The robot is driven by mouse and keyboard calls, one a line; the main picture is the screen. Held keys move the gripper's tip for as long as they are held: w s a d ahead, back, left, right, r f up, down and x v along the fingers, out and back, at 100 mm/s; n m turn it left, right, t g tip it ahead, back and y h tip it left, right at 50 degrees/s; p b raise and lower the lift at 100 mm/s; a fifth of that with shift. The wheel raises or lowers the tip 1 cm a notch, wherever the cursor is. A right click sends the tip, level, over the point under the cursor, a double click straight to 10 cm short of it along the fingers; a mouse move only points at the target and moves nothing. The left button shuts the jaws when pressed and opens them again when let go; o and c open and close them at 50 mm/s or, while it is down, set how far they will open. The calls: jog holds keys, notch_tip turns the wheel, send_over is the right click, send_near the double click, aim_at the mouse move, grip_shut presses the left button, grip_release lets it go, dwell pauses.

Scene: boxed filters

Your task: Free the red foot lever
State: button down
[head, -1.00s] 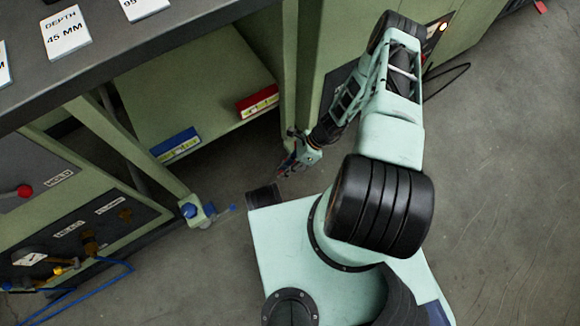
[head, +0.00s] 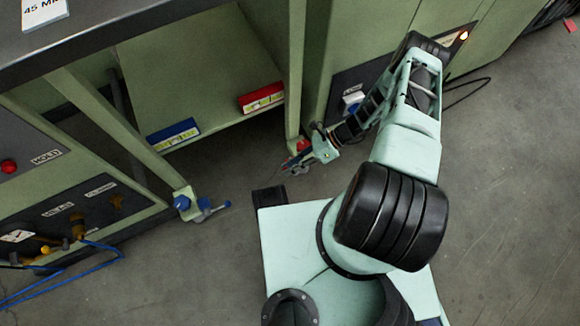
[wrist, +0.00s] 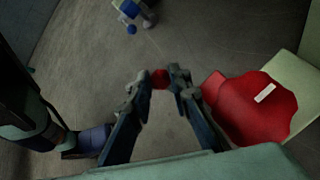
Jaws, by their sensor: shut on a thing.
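The red foot lever is at the foot of the bench's right leg. Its broad red body (wrist: 250,108), with a pale mark, fills the right of the wrist view, and a little of its red (head: 303,145) shows beside the leg in the head view. Its small round red tip (wrist: 160,79) sits between the fingertips of my gripper (wrist: 162,82). The fingers are shut on this tip. In the head view my gripper (head: 292,166) is low by the leg's foot, and the fingertips are too small to make out. The stem between tip and body is hidden by the right finger.
A blue foot lever (head: 212,208) is on the left leg's foot and also shows in the wrist view (wrist: 131,14). A red box (head: 262,97) and a blue box (head: 173,134) lie on the lower shelf (head: 200,80). Open floor (head: 500,220) extends to the right.

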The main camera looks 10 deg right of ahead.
jog(key=shift+d, duration=0.15)
dwell(0.3)
jog(key=c, duration=1.8)
grip_release()
